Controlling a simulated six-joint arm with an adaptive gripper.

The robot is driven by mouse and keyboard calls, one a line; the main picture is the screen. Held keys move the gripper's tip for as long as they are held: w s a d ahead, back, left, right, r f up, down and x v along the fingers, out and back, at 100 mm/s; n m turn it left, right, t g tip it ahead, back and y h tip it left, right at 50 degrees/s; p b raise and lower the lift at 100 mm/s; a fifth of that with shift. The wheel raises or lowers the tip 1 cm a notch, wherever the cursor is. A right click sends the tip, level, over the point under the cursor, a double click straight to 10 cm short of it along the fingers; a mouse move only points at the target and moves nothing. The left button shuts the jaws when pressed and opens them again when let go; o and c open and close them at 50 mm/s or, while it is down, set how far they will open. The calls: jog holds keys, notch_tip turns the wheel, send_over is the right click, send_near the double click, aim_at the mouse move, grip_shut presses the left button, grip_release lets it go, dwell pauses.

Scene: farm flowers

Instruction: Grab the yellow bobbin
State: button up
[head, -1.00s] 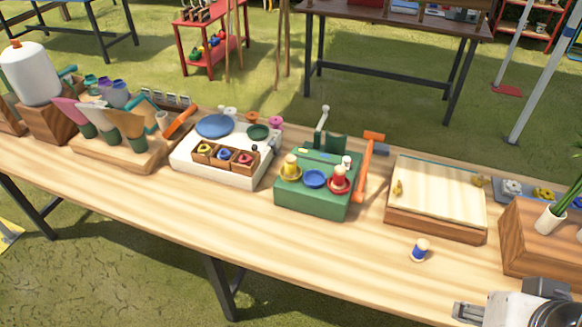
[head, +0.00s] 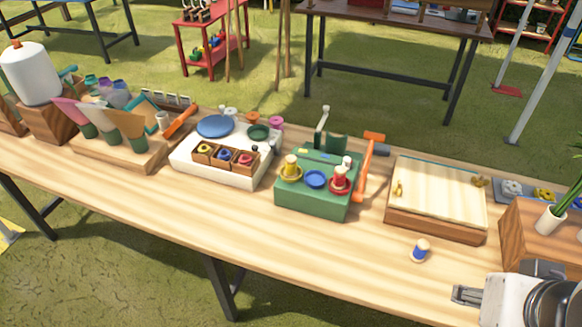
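The yellow bobbin (head: 291,167) stands upright on the left side of the top of a green box (head: 312,204), near the middle of the table. A red bobbin (head: 340,179) stands on the same box to the right, with a blue round dish (head: 316,179) between them. My gripper (head: 466,295) shows at the lower right, over the front edge of the table, well away from the yellow bobbin. Only part of it is in view, and its opening cannot be made out.
A small blue bobbin (head: 420,250) stands on the bare wood right of the green box. An orange-handled tool (head: 366,170) stands at the box's right side. A wooden board (head: 437,187) lies farther right. A white tray (head: 215,170) sits left.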

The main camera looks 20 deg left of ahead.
jog(key=w+a+f+n+t+y, duration=0.15)
jog(key=w+a, duration=0.45)
jog(key=w, duration=0.7)
jog(key=w+a+f+n+t+y, duration=0.1)
jog(key=w+a+f+n+t, duration=0.15)
jog(key=w+a, duration=0.65)
jog(key=n+y, duration=0.5)
jog(key=y, duration=0.2)
send_near(291, 167)
jog(key=w, duration=0.3)
jog(key=shift+w+a+f, duration=0.15)
jog(key=shift+w+f, duration=0.15)
jog(key=shift+f, duration=0.1)
jog(key=shift+s+a+f, duration=0.1)
jog(key=shift+a+f, duration=0.1)
jog(key=shift+a, duration=0.2)
jog(key=shift+x, duration=1.3)
